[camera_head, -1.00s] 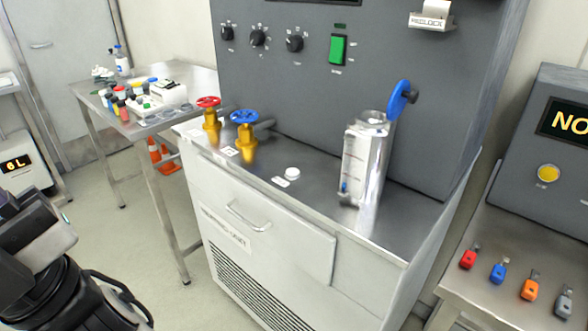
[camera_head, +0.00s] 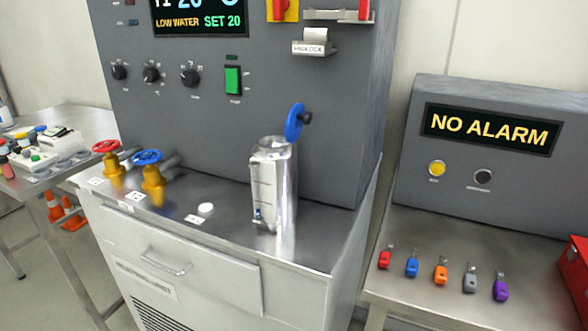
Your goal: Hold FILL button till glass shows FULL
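A small white round button (camera_head: 206,209) sits on the steel counter top of the grey cabinet, with a small label plate beside it. Its label is too small to read, so I cannot tell for sure that it is FILL. To its right a shiny metal cylinder (camera_head: 282,192) stands upright, with a sight glass (camera_head: 262,185) on its left front side. The level and any FULL mark on the glass are not readable. The panel display (camera_head: 199,18) reads LOW WATER and SET 20. My gripper is out of view.
A NO ALARM box (camera_head: 489,129) and several coloured padlocks are on the right bench.

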